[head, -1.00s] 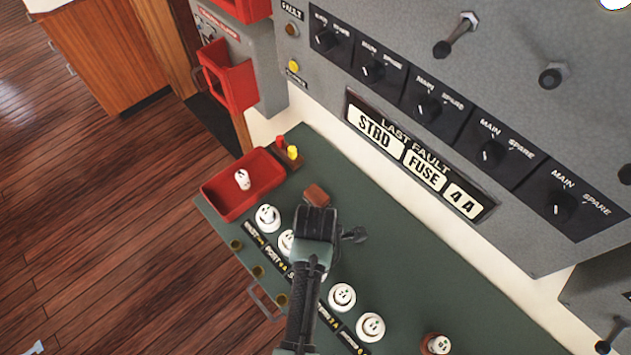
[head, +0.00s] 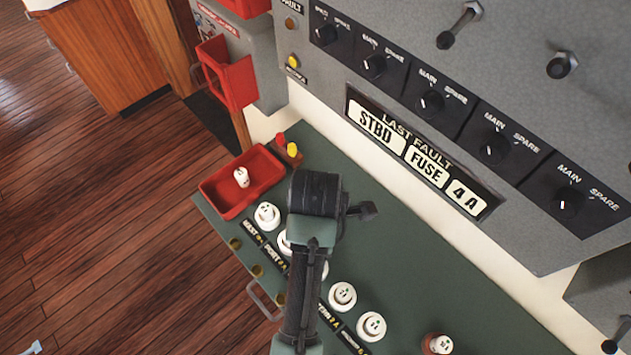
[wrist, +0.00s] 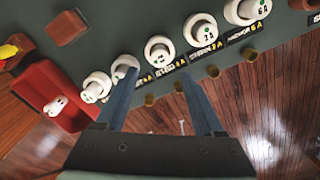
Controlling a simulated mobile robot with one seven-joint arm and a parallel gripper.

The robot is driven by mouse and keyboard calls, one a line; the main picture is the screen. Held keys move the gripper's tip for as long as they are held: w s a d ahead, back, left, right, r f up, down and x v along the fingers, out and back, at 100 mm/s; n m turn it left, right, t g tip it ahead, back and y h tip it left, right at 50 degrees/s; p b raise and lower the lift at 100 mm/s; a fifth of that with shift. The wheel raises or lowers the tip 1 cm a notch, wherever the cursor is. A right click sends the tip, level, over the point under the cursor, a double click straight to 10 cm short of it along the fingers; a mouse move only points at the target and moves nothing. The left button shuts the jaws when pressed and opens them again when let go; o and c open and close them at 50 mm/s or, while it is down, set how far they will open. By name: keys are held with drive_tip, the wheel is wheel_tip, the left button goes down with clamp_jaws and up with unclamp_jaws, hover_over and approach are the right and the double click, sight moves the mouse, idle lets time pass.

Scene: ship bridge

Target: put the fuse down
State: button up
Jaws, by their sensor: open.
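A white fuse (head: 241,177) lies in the red tray (head: 212,203) at the left end of the green bench; the wrist view also shows this fuse (wrist: 55,106). Several more white fuses stand in a row of holders along the bench, such as one at the row's tray end (head: 267,215) and one farther right (head: 371,326). My gripper (wrist: 160,76) is open with nothing between its fingers, above the fuse row. In the head view my wrist hides the fingertips and part of the row.
A brown block (wrist: 67,27) lies on the bench near the row. A red-and-yellow item (head: 288,152) stands behind the tray. A grey switch panel (head: 400,45) rises behind the bench. A brown holder with a white fuse (head: 437,344) is at the right.

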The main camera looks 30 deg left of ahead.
drive_tip(key=shift+r+p, duration=1.25)
drive_tip(key=shift+r, duration=0.7)
drive_tip(key=shift+f, duration=0.1)
